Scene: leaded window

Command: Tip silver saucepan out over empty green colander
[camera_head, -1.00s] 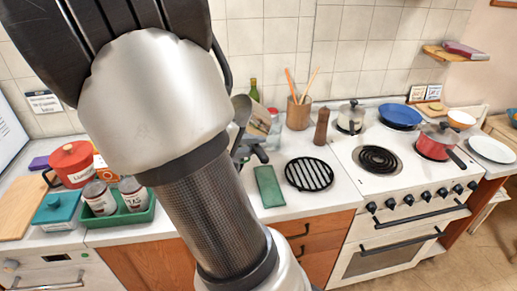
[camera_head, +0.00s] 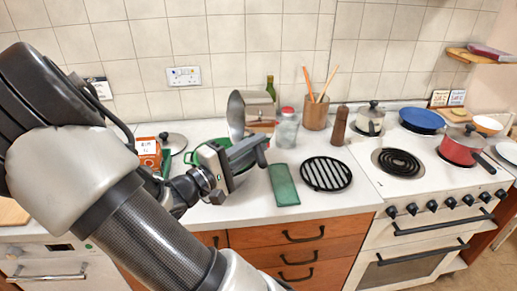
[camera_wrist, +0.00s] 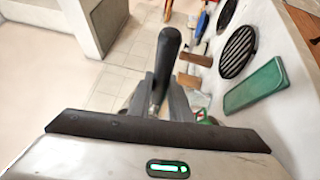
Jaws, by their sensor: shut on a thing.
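The silver saucepan (camera_head: 237,114) is at the back of the counter in the head view, tipped steeply on its side. My gripper (camera_head: 236,160) is in front of it. In the wrist view my gripper (camera_wrist: 164,100) is shut on the saucepan's black handle (camera_wrist: 167,60). The green colander (camera_head: 206,148) shows only in part, low and to the left of the saucepan, behind my gripper. Its inside is hidden, and I cannot tell how squarely the pan is over it. No contents of the pan are visible.
A glass jar (camera_head: 287,129) and a green bottle (camera_head: 270,88) stand close right of the saucepan. A lid (camera_head: 173,142) and an orange box (camera_head: 149,151) are to the left.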

